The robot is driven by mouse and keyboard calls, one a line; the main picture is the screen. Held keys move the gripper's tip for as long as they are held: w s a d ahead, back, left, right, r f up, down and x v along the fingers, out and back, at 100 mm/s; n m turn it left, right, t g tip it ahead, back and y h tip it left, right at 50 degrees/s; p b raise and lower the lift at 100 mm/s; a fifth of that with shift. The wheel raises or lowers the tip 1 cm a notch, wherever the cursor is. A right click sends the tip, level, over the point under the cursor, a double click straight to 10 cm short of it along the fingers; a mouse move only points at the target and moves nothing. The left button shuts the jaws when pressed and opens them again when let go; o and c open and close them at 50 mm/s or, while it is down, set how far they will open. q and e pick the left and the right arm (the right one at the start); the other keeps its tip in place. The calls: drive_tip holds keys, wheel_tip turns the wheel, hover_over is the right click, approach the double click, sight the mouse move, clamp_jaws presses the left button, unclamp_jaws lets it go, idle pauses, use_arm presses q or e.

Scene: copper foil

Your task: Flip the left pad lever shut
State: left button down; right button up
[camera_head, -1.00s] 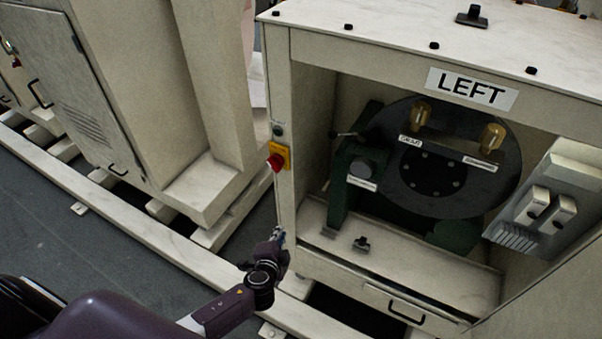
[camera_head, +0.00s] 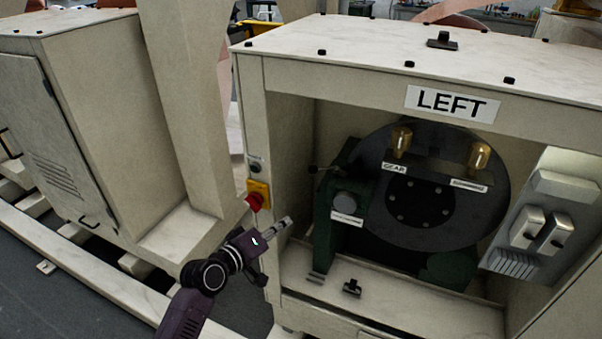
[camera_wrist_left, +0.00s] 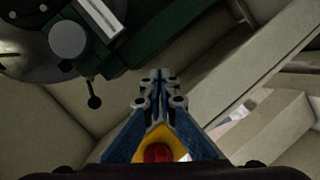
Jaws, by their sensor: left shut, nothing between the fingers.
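A small dark lever with a ball end (camera_head: 317,170) sticks out to the left from the green housing (camera_head: 339,210) inside the machine marked LEFT. In the left wrist view the lever (camera_wrist_left: 94,100) hangs from the housing at the upper left, with its ball end free. My left gripper (camera_head: 286,222) is shut and empty. My right gripper is not in view.
A red button on a yellow box (camera_head: 258,194) is on the left post, close to my left gripper. A grey switch box (camera_head: 560,190) is at the right. The cabinet floor in front is mostly clear.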

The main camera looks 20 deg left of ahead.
sight(312, 171)
use_arm(q)
wheel_tip(312, 171, up, 11)
drive_tip(key=a+n+t+h+b, duration=0.1)
drive_tip(key=n+t+h, duration=0.1)
drive_tip(key=n+t, duration=0.15)
drive_tip(key=p+x, duration=0.1)
drive_tip(key=x, duration=0.9)
drive_tip(key=shift+a+r+p, duration=0.15)
drive_tip(key=shift+r+p, duration=0.15)
drive_tip(key=shift+r, duration=0.05)
drive_tip(key=shift+n, duration=0.25)
drive_tip(key=s+d+y+p, duration=0.1)
drive_tip(key=s+d+n+t+y+p, duration=0.1)
drive_tip(key=s+p, duration=0.1)
drive_tip(key=shift+r+n, duration=0.1)
drive_tip(key=shift+n, duration=0.2)
drive_tip(key=shift+d+f, duration=0.1)
drive_tip(key=shift+f, duration=0.1)
drive_tip(key=shift+s+d+g, duration=0.1)
drive_tip(key=shift+g, duration=0.15)
